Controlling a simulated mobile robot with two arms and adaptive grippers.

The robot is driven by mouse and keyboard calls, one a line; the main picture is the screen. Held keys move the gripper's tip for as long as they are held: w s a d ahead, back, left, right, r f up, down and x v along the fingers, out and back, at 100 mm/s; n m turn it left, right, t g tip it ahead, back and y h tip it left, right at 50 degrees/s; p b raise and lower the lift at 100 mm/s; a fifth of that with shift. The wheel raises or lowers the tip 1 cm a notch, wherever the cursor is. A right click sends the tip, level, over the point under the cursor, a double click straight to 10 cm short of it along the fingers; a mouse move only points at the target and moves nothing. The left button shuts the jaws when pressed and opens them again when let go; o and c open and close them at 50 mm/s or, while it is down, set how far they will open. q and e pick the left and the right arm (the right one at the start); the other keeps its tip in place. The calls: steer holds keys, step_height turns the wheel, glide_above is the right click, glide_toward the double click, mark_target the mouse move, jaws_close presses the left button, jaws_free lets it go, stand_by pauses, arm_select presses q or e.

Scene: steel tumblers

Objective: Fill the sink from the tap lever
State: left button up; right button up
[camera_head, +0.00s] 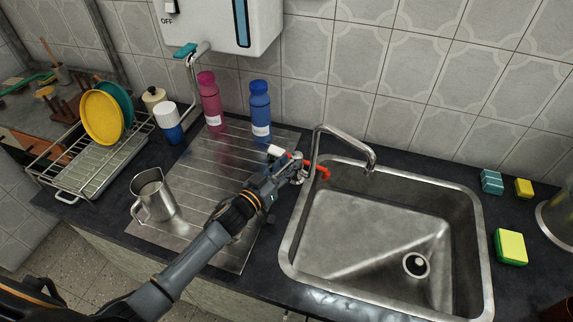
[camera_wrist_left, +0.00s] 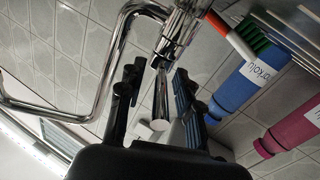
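The chrome tap (camera_head: 345,135) stands at the left rim of the steel sink (camera_head: 370,235), its spout arching over the basin. No water shows from the spout. The basin looks empty, with a round drain (camera_head: 416,265). My left gripper (camera_head: 287,172) is at the tap's base, hiding most of the lever in the head view. In the left wrist view the tap lever (camera_wrist_left: 160,105) lies between the two open fingers of the left gripper (camera_wrist_left: 158,100), with gaps on both sides. My right gripper is not in view.
Blue (camera_head: 260,108) and pink (camera_head: 209,100) bottles stand behind the drainboard. A steel pitcher (camera_head: 154,195) stands left of my arm. A red-handled brush (camera_head: 323,172) lies close behind the tap. Sponges (camera_head: 510,247) sit right of the sink. A dish rack (camera_head: 90,160) is far left.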

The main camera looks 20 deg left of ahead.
arm_select(q)
jaws_close()
